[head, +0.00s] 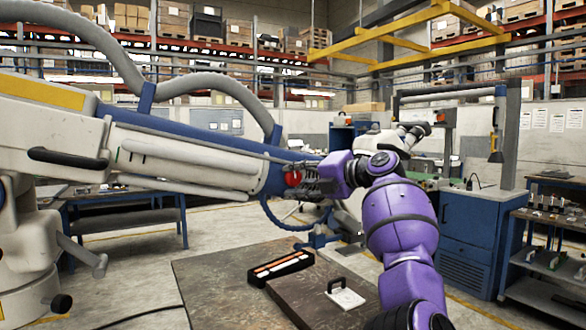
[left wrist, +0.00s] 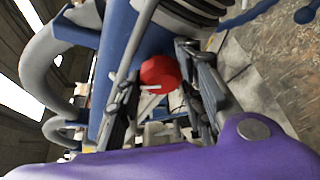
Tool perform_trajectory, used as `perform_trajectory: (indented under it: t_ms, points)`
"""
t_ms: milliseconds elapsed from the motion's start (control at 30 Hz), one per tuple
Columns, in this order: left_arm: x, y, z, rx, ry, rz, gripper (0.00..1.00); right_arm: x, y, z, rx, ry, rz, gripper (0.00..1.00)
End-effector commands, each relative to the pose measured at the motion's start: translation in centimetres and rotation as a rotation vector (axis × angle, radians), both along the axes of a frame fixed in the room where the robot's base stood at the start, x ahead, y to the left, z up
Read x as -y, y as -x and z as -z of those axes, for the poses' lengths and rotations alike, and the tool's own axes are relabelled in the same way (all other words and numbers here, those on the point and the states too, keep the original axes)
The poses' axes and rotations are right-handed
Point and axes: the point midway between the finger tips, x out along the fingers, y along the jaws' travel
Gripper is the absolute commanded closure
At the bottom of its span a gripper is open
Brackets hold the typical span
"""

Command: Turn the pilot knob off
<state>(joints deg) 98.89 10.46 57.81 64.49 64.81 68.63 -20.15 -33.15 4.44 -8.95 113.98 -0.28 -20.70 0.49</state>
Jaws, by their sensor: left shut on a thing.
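In the left wrist view the knob (left wrist: 160,72) shows a white pointer mark, which lies roughly level in the picture. My left gripper (head: 303,179) reaches the knob from the right. In the left wrist view the fingers of my left gripper (left wrist: 158,88) stand on either side of the knob, shut on it. The exact finger contact is partly hidden. My right gripper is not in view.
A dark worktable (head: 215,285) stands below, with a black strip holding orange-and-white pieces (head: 278,267) and a white pad with a black handle (head: 346,297). Grey hoses (head: 215,88) loop above the arm. A blue cabinet (head: 468,235) stands at the right.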

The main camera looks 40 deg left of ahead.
Motion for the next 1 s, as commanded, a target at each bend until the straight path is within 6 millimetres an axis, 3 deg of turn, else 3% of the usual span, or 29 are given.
perform_trajectory:
  t_ms: [33,400,967,1000]
  points:
    - [-0.15,0.36,-0.95,-0.024,-0.015,-0.004,0.91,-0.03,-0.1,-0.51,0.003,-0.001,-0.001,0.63]
    - [-0.08,0.13,-0.84,-0.177,-0.062,-0.002,0.91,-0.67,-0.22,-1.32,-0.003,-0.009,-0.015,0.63]
    - [-0.05,0.0,-0.83,-0.202,-0.074,0.0,0.91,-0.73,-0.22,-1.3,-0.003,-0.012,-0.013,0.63]
    - [-0.05,0.01,-0.85,-0.202,-0.074,0.0,0.61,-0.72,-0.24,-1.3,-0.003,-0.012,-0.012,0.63]
